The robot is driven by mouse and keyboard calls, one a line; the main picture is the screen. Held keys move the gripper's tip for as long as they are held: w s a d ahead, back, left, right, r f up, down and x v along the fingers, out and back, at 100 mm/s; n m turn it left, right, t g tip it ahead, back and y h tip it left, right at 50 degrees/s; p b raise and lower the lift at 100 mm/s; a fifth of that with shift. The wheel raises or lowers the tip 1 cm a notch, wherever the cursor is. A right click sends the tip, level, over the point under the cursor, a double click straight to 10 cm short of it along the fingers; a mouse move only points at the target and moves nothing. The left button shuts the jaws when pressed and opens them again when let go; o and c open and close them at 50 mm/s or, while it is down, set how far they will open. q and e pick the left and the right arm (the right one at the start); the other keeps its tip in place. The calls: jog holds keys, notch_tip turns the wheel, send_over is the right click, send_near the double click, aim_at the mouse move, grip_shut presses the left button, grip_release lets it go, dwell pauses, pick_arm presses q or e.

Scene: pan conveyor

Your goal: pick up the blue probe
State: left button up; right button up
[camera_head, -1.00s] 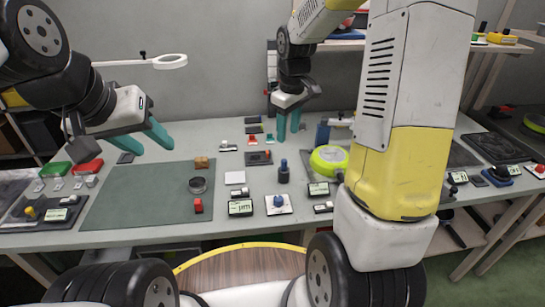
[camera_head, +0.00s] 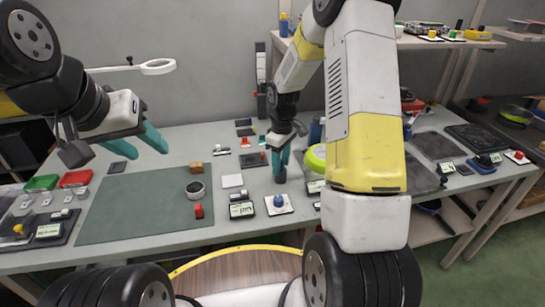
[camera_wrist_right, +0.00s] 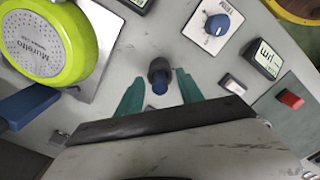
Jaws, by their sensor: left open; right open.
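The blue probe (camera_wrist_right: 160,84) stands upright in a dark round holder (camera_wrist_right: 158,66) and shows between my right fingers in the right wrist view. My right gripper (camera_wrist_right: 160,94) is open, with one teal finger on each side of the probe and gaps between them. In the head view my right gripper (camera_head: 281,162) points down over that spot. Its fingers mostly hide the probe there. Only the dark lower part shows below the fingertips. My left gripper (camera_head: 140,143) is open and empty, held above the left part of the table.
A lime-rimmed pan (camera_wrist_right: 84,50) lies close beside my right gripper; my right arm partly covers it in the head view. A blue knob on a white plate (camera_head: 279,204) and a small display (camera_head: 242,210) stand in front.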

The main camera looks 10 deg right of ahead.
grip_shut()
dwell(0.3)
